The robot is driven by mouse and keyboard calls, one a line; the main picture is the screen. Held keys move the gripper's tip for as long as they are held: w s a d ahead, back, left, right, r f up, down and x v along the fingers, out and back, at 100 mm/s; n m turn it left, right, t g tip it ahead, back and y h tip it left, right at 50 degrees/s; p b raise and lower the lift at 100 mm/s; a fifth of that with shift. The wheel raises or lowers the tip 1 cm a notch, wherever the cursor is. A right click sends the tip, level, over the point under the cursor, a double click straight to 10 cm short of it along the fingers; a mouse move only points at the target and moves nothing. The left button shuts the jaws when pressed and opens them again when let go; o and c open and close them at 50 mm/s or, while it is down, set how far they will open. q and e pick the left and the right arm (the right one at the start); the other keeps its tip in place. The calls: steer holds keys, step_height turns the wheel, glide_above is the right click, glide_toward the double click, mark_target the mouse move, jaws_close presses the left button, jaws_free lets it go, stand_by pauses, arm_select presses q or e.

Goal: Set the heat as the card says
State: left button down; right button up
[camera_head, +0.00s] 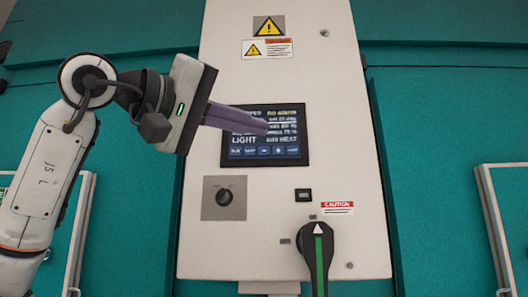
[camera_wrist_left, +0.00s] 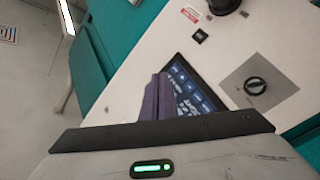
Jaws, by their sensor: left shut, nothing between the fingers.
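A dark touch screen (camera_head: 290,150) is set in a white control panel (camera_head: 340,90). Its text includes "LIGHT" and "HEAT", with a row of blue buttons along the bottom. My left gripper (camera_head: 262,127) is shut and empty, with its purple fingers in front of the screen and covering part of the text. In the left wrist view the shut fingers (camera_wrist_left: 157,97) overlap the screen (camera_wrist_left: 196,90). I cannot tell whether the fingertips touch it. I can make out no card with a heat setting. My right gripper is not in view.
Below the screen are a black rotary knob (camera_head: 224,197) on a grey plate, a small black switch (camera_head: 303,195) and a large black handle (camera_head: 317,250) with a green stripe. Warning labels (camera_head: 267,48) sit above. Teal walls flank the panel.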

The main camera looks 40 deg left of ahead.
mark_target(264, 151)
arm_select(q)
steer(key=shift+w, duration=0.1)
steer(key=shift+w+a+p, duration=0.4)
steer(key=shift+w+a, duration=0.35)
steer(key=shift+w, duration=0.5)
steer(key=shift+w+a+p, duration=0.35)
steer(key=shift+w+a, duration=0.4)
steer(key=shift+w, duration=0.45)
steer(key=shift+w+a+p, duration=0.4)
steer(key=shift+w+a, duration=0.35)
steer(key=shift+w, duration=0.5)
steer(key=shift+w+r+p, duration=0.1)
steer(key=shift+w+p, duration=0.1)
steer(key=shift+p, duration=0.1)
steer(key=shift+w+a, duration=0.15)
steer(key=shift+a, duration=0.05)
